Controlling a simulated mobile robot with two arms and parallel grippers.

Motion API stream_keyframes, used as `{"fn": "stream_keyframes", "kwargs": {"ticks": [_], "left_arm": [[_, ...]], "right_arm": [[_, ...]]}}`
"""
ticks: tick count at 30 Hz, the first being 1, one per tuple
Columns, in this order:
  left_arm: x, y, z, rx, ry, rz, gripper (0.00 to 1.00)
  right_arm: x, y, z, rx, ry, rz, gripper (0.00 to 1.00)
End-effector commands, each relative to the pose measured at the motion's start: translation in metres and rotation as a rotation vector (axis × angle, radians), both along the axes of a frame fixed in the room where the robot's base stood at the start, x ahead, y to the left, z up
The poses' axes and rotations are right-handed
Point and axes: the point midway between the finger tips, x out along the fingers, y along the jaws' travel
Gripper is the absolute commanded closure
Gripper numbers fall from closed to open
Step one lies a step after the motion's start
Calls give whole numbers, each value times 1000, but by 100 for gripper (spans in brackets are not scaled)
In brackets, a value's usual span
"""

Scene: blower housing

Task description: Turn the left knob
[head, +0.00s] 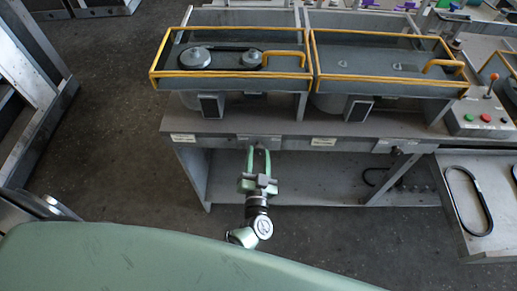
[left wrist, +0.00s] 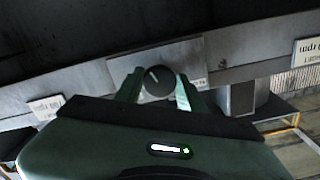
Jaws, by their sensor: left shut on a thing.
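The left knob (left wrist: 158,83) is a dark round knob with a white pointer mark, set on a grey metal plate on the front of the bench. My left gripper (left wrist: 157,92) has its two green fingers on either side of the knob and is shut on it. In the head view my left gripper (head: 259,151) reaches up to the bench's front edge below the left tray. The knob itself is hidden there or too small to make out. My right gripper is not in view.
Two yellow-railed trays (head: 232,78) stand on the bench (head: 285,129); the left one holds pulleys and a belt. White labels (head: 324,141) line the front edge. At right are a control box (head: 478,118) with buttons and a loose black belt (head: 469,201). Open floor lies left of the bench.

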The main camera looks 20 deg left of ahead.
Motion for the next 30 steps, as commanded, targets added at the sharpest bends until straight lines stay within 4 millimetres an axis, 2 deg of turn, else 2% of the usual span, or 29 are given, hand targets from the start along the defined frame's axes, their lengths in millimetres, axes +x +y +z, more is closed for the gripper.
{"fn": "stream_keyframes", "kwargs": {"ticks": [1,3,15,30], "left_arm": [[-1,-1,3,40,16,0,100],[-1,-1,3,94,31,-2,100],[0,0,1,314,92,-2,100],[0,0,0,367,105,-3,100]], "right_arm": [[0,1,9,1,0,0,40],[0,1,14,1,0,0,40],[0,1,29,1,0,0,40],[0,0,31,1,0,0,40]]}}
